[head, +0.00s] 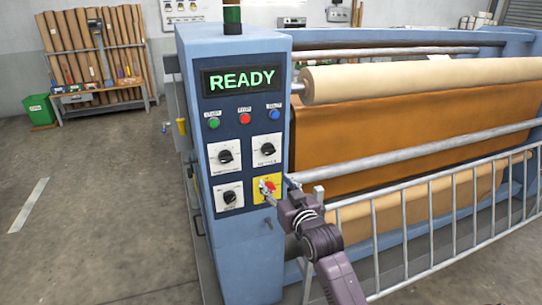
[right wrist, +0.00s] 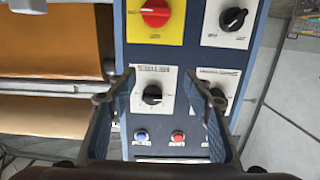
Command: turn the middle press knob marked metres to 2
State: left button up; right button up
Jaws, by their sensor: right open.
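The metres knob (head: 267,149) is a black dial on a white plate, at the upper right of the dials on the blue press panel. In the right wrist view, which is upside down, the knob (right wrist: 152,94) shows between my fingers, label above it. The number it points to is too small to read. My right gripper (head: 278,187) is open and empty, in front of the panel near the yellow plate in the head view. Its fingers (right wrist: 159,98) stand either side of the knob in the wrist picture, with no visible contact. My left gripper is not in view.
Near it are a temperature dial (head: 225,156), a lower dial (head: 229,196) and a red knob (right wrist: 155,12) on a yellow plate. Green, red and blue buttons sit under a READY display (head: 241,80). A metal railing (head: 440,220) and rollers stand right. Floor at left is clear.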

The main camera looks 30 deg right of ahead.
jog(key=t, duration=0.1)
send_near(270, 151)
jog(key=x, duration=0.2)
jog(key=shift+h, duration=0.3)
jog(key=p+x, duration=0.1)
jog(key=x, duration=0.5)
jog(key=shift+w+p, duration=0.1)
jog(key=shift+p, duration=0.2)
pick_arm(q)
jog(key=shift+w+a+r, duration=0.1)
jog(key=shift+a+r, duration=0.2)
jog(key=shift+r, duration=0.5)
pick_arm(e)
jog(key=shift+w+f, duration=0.1)
jog(key=shift+w, duration=0.25)
jog(key=c, duration=1.2)
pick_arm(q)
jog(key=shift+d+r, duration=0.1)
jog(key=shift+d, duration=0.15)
